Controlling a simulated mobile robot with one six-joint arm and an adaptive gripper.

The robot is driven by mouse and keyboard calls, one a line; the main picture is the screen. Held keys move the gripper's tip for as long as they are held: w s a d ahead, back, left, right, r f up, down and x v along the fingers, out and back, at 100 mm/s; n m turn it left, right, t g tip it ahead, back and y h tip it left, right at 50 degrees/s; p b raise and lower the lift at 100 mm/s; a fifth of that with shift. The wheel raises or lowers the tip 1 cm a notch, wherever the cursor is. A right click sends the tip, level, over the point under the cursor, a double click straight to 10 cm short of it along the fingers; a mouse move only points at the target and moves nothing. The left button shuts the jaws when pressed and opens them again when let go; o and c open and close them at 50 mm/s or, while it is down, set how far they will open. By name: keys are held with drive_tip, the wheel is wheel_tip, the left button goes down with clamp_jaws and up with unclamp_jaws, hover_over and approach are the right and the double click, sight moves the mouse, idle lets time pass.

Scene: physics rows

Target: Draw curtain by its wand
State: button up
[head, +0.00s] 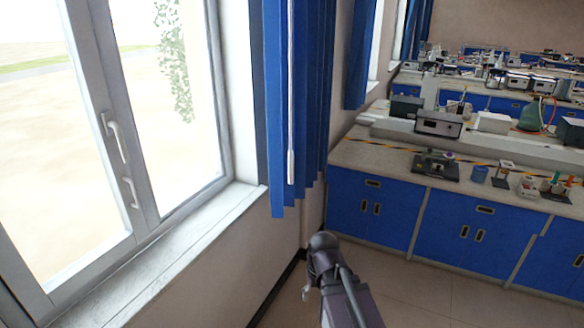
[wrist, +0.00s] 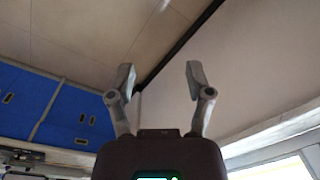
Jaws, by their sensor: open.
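The blue curtain (head: 318,95) hangs gathered in vertical folds beside the window's right edge in the head view. The white wand (head: 291,165) hangs straight down in front of the curtain, thin above with a thicker lower handle; its top is out of frame. My gripper (wrist: 160,78) shows in the wrist view with its two fingers spread apart and nothing between them. Neither the curtain nor the wand is in the wrist view.
The window (head: 165,110) with handles and a white sill (head: 165,255) is at left. A lab bench (head: 395,165) with blue cabinets and several instruments stands at right. Another blue curtain (head: 362,55) hangs farther back. Open floor (head: 425,297) lies before the bench.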

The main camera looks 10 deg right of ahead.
drive_tip(key=w+a+r+n+t+y, duration=0.25)
drive_tip(key=w+y, duration=0.25)
drive_tip(key=w, duration=0.6)
drive_tip(key=n+t+y+b, duration=0.1)
drive_tip(key=n+t+y, duration=0.55)
drive_tip(key=t, duration=0.45)
approach(291, 166)
drive_tip(key=s+d+m, duration=0.1)
drive_tip(key=s+d, duration=0.1)
drive_tip(key=d, duration=0.1)
drive_tip(key=shift+w+f+g, duration=0.2)
drive_tip(key=shift+f+g, duration=0.05)
drive_tip(key=shift+w+a, duration=0.1)
drive_tip(key=x, duration=1.3)
drive_tip(key=shift+w+a, duration=0.15)
drive_tip(key=shift+a, duration=0.1)
clamp_jaws()
